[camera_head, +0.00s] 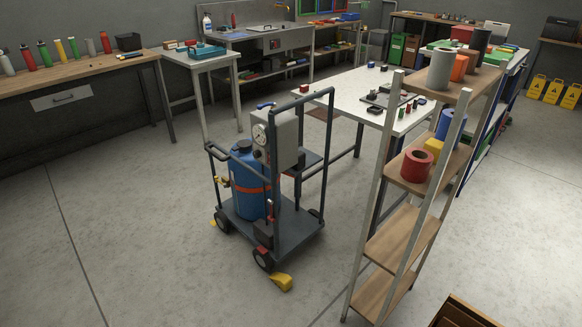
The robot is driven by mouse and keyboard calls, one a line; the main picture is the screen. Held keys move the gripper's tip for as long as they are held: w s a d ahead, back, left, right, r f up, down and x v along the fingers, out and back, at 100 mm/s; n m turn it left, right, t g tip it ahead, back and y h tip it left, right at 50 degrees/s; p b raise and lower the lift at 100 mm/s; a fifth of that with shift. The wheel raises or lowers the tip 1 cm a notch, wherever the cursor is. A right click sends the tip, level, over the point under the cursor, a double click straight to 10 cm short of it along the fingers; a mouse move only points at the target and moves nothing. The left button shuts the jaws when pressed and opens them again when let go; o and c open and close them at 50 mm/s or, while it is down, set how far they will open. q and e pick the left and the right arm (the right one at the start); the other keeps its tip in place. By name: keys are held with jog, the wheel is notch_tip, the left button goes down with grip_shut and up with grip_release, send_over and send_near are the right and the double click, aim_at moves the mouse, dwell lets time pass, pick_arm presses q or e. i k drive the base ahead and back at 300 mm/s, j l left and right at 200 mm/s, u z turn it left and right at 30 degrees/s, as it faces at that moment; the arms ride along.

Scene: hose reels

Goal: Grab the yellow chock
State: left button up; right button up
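A yellow chock (282,282) lies on the concrete floor at the front wheel of a dark grey cart (290,238). It is close against the wheel; I cannot tell if they touch. A second small yellow piece (212,223) shows by the cart's left wheel, mostly hidden. The cart carries a blue cylinder (249,185) with an orange band and a grey box with a gauge (259,134). Neither of my grippers is in view.
A wooden shelf unit (382,277) with rolls stands right of the cart. A white table (345,92) is behind it, and a workbench (75,72) with bottles is at the left. A brown wooden box (460,314) is at the bottom right. The floor (150,260) left and in front of the cart is clear.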

aim_at(284, 282)
jog(key=i+z, duration=0.1)
jog(key=z, duration=0.55)
jog(key=i+j+z, duration=0.2)
jog(key=j, duration=0.15)
jog(key=i+j+z, duration=0.15)
jog(key=j, duration=0.25)
jog(key=i+j+z, duration=0.2)
jog(key=j, duration=0.15)
jog(key=j+z, duration=0.2)
jog(key=j, duration=0.25)
jog(key=i, duration=0.05)
